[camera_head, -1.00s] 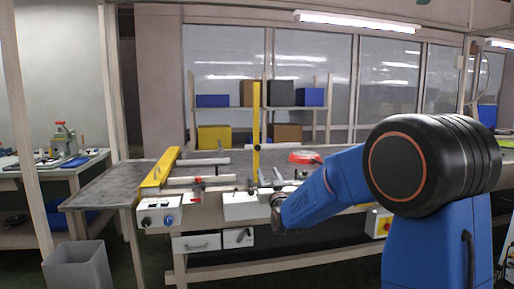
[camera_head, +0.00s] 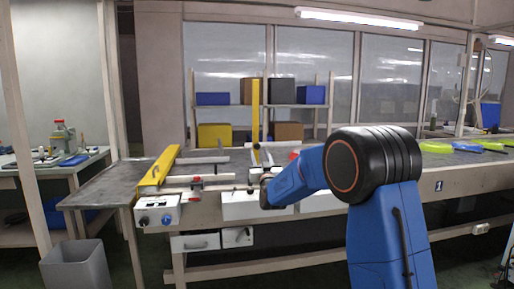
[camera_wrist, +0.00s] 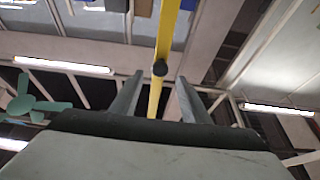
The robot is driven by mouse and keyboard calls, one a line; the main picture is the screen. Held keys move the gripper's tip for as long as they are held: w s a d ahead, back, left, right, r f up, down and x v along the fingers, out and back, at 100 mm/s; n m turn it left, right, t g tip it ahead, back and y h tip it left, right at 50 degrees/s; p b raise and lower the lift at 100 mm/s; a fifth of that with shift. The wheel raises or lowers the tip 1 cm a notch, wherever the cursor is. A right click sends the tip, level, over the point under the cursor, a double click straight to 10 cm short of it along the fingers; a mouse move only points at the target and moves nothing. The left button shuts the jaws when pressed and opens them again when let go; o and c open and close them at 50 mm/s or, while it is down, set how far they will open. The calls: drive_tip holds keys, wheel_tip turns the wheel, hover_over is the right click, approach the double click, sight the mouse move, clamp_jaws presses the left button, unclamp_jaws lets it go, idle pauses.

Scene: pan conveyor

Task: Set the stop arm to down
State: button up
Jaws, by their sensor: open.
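The stop arm (camera_head: 255,110) is a long yellow bar standing upright above the conveyor table in the head view. In the wrist view the yellow bar (camera_wrist: 155,98) runs up between my two fingers, with a dark round knob (camera_wrist: 160,67) on it near the fingertips. My gripper (camera_wrist: 160,78) is open, with a finger on either side of the bar and gaps to it. I cannot tell how deep the bar lies between them. In the head view my wrist is low, near the foot of the bar, and the fingers are hard to make out.
Another yellow bar (camera_head: 158,168) lies along the left of the table. White control boxes (camera_head: 157,212) line the front edge. A red object (camera_head: 294,155) is partly hidden behind my arm. A grey bin (camera_head: 76,268) stands front left.

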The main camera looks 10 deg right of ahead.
sight(258, 147)
drive_tip(key=shift+x, duration=3.6)
clamp_jaws()
drive_tip(key=shift+d, duration=0.1)
